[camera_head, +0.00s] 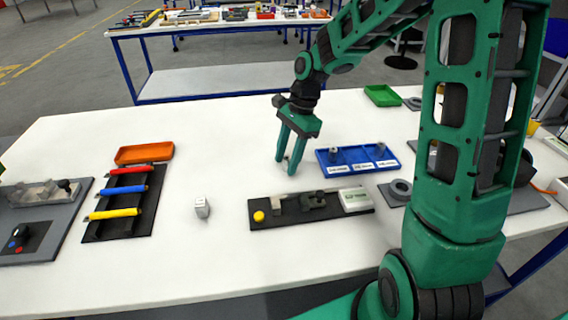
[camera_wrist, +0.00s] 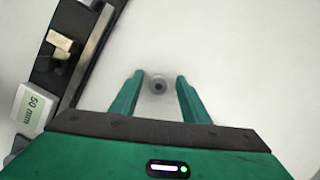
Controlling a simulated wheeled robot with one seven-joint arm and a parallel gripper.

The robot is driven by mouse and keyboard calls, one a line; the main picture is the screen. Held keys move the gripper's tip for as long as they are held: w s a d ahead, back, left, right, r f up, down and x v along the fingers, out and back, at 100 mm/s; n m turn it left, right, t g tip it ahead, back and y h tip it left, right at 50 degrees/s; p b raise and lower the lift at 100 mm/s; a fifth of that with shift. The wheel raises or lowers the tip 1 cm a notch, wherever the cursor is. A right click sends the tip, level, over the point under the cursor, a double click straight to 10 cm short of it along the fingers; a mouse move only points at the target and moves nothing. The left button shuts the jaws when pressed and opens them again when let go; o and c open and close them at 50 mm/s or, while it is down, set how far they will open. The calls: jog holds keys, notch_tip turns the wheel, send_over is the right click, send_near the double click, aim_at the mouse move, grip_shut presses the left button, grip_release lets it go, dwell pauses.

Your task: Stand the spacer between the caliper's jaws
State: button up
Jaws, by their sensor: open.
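My gripper (camera_head: 291,168) is open and points down over the white table, beyond the caliper and left of the blue tray. In the wrist view, a small round grey spacer (camera_wrist: 158,85) with a dark centre shows end-on between the open fingers (camera_wrist: 160,78), with clear gaps either side; I cannot make it out in the head view. The caliper (camera_head: 312,202) lies on a black board with grey jaws, a yellow knob and a white display box. The box (camera_wrist: 35,108) reads "50 mm" in the wrist view.
A small pale block (camera_head: 202,207) stands left of the caliper. A black rack (camera_head: 126,230) with coloured tools and an orange tray (camera_head: 144,154) lie farther left. A grey ring (camera_head: 400,188) is to the right.

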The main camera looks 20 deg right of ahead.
grip_shut()
dwell(0.3)
